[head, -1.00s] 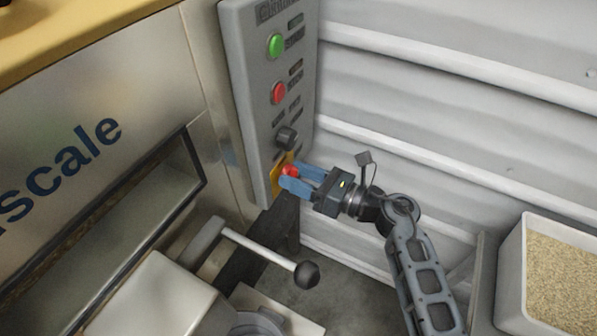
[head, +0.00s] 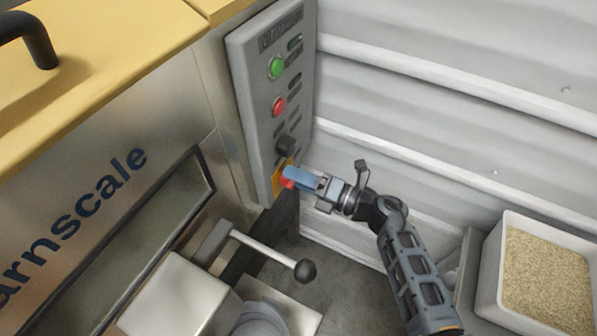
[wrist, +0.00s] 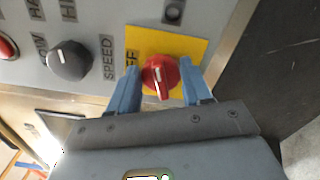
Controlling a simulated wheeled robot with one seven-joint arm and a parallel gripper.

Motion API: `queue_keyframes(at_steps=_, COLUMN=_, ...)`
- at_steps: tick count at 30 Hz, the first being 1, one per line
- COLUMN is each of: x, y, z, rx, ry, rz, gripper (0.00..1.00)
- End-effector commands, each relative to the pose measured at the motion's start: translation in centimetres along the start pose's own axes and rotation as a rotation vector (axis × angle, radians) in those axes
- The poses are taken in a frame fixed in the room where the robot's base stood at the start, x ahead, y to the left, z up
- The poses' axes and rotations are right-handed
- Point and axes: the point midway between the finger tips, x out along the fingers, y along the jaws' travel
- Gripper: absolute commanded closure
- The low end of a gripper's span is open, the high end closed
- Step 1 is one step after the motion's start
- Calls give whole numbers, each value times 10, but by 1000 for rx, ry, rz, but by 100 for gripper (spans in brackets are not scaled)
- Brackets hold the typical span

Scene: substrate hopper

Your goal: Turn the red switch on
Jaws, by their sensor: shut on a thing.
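The red switch (wrist: 160,76) is a round knob with a raised grip and a white mark, on a yellow plate (wrist: 190,45). In the wrist view its grip points down, slightly tilted. In the head view my gripper (head: 291,177) reaches the low end of the grey panel (head: 252,110), and the red switch (head: 287,183) is partly hidden by a finger.
Above the switch are a black speed knob (head: 285,145), a red button (head: 279,107) and a green button (head: 277,68). A lever with a black ball (head: 305,271) stands below. A bin of grain (head: 545,270) is at the right, before a corrugated wall.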

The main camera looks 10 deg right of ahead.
Motion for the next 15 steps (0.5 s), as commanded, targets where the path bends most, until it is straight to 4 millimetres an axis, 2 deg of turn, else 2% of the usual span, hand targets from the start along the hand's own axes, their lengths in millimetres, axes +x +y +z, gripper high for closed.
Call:
queue_keyframes(at_steps=6, x=-1, y=0, z=2, rx=174, ry=-3, rz=-2, gripper=82)
queue_keyframes(at_steps=15, x=-1, y=-2, z=1, rx=328, ry=-3, rz=-2, gripper=82)
